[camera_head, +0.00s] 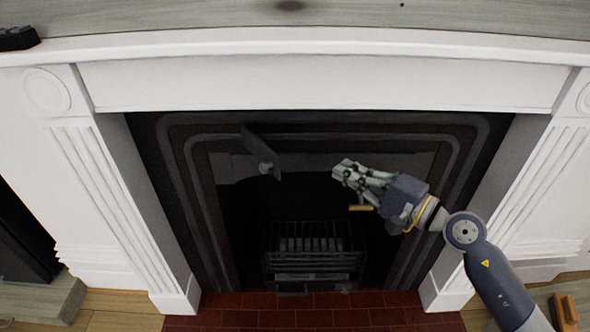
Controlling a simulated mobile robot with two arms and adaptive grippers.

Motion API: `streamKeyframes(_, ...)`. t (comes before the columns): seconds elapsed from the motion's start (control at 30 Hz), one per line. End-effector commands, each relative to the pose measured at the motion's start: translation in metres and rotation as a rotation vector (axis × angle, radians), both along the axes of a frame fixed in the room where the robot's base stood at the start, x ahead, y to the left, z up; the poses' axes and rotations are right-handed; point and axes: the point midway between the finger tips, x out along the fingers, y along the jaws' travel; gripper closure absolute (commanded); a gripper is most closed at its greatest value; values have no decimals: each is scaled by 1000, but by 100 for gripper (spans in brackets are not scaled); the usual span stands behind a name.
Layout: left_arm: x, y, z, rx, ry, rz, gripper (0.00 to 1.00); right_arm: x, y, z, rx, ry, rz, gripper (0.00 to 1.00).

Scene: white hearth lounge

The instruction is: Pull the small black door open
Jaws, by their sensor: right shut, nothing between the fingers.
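The small black door (259,146) is a dark flap with a round knob (265,168) at its lower end. It is in the upper left part of the fireplace opening and stands out at an angle from the dark band behind it, so it looks at least partly open. My right gripper (345,172) is to the right of the door, in front of the opening. It is shut and empty, with a clear gap between it and the knob. My left gripper is out of view.
A white mantel (300,42) and white fluted pillars frame the black fireplace surround (200,185). A metal fire grate (314,262) stands low in the opening, above a red tiled hearth (310,318). A small tan bar (360,208) shows just below my right gripper.

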Motion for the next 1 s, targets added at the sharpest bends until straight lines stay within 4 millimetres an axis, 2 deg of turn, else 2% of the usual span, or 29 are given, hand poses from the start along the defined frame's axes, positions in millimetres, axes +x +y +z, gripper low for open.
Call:
streamKeyframes(0.1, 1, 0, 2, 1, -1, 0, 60, -3, 5, 5, -66, -66, 12, 100)
streamKeyframes(0.27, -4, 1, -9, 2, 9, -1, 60, 8, 18, 8, -66, -70, 12, 100)
streamKeyframes(0.5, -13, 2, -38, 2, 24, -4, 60, 41, 57, 9, -61, -67, 11, 100)
streamKeyframes(0.67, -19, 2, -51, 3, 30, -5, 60, 64, 84, 8, -61, -65, 13, 100)
streamKeyframes(0.73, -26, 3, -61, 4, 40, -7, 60, 55, 89, 7, -63, -63, 13, 100)
streamKeyframes(1.0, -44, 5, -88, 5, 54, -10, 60, 41, 107, 6, -63, -65, 11, 100)
